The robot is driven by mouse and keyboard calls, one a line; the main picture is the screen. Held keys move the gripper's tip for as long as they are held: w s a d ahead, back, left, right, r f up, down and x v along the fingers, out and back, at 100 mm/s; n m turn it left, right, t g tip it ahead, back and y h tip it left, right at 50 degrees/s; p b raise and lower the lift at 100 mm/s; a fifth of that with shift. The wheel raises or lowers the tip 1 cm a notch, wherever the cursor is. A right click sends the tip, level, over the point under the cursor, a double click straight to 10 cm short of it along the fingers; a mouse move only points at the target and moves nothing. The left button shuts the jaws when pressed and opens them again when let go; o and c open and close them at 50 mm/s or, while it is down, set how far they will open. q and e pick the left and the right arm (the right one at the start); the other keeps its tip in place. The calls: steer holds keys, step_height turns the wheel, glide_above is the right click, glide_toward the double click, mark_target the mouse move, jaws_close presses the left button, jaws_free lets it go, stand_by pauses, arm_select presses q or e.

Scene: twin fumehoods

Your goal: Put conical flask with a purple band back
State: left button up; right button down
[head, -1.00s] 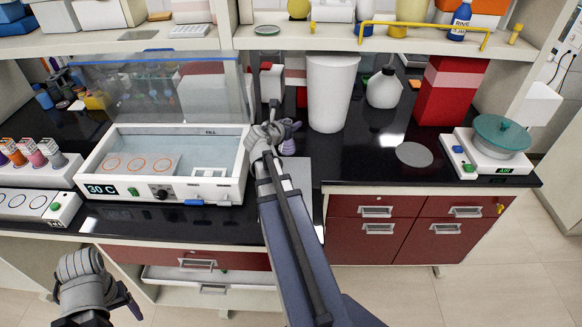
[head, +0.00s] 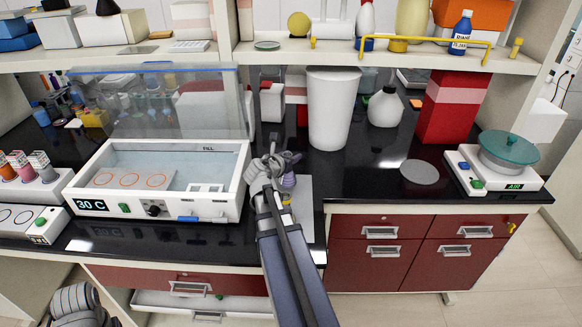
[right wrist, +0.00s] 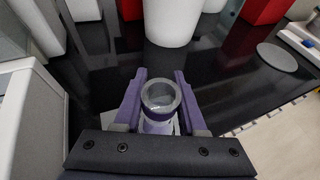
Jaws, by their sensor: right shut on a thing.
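The conical flask with a purple band (head: 289,181) is between the fingers of my right gripper (head: 279,164), above the counter just right of the water bath. In the right wrist view the flask's round glass rim (right wrist: 160,96) faces the camera, with purple visible below it. The purple fingers of my right gripper (right wrist: 157,100) are shut on it from both sides. A pale flat plate (head: 304,211) lies below; whether the flask touches it cannot be told. My left gripper (head: 75,305) is at the bottom left, cut off by the picture edge, its fingers not clear.
The white water bath (head: 122,208) with a raised clear lid stands left of the flask. A white bin (head: 333,112) stands behind to the right. A grey disc (head: 420,172), red box (head: 449,108) and balance (head: 497,178) are farther right. Black counter is free before the bin.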

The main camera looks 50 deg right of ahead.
arm_select(q)
steer(key=shift+f+b, duration=0.95)
steer(key=shift+f, duration=0.4)
arm_select(e)
steer(key=shift+f, duration=1.4)
steer(key=shift+f, duration=0.15)
arm_select(q)
steer(key=shift+f, duration=0.15)
arm_select(e)
steer(key=shift+c, duration=2.4)
jaws_free()
